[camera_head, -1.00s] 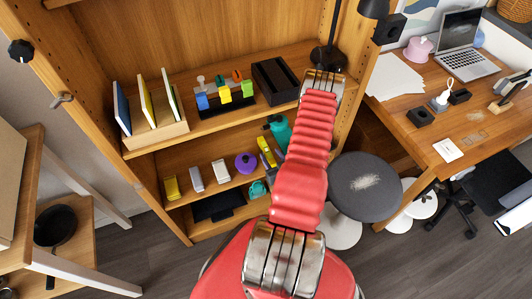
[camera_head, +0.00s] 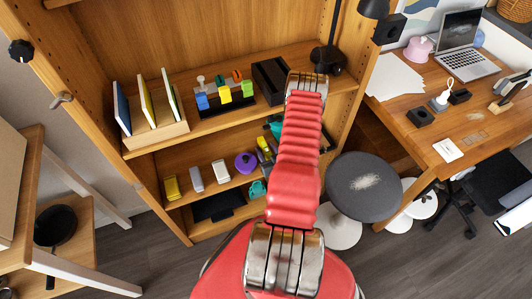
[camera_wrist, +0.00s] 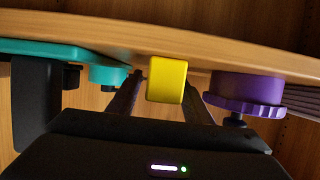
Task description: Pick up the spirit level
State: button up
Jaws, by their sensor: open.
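The spirit level, a yellow bar (camera_head: 263,143), stands on the lower shelf of the wardrobe, between a purple round object (camera_head: 246,163) and a teal tool (camera_head: 275,125). My red arm and dark gripper parts partly hide it in the head view. In the wrist view, which looks upside down, its yellow end face (camera_wrist: 167,80) is close ahead. My gripper (camera_wrist: 162,97) is open, with one dark finger on each side of the yellow end. I cannot tell whether either finger touches it.
In the wrist view the purple object (camera_wrist: 248,92) is close to one finger and the teal tool (camera_wrist: 70,50) close to the other. The upper shelf (camera_head: 215,125) lies above. A grey stool (camera_head: 365,187) stands at the right.

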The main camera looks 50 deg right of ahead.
aim_at(266, 150)
jog(key=shift+c, duration=0.6)
grip_shut()
notch_tip(266, 150, up, 18)
dwell(1.0)
dwell(0.4)
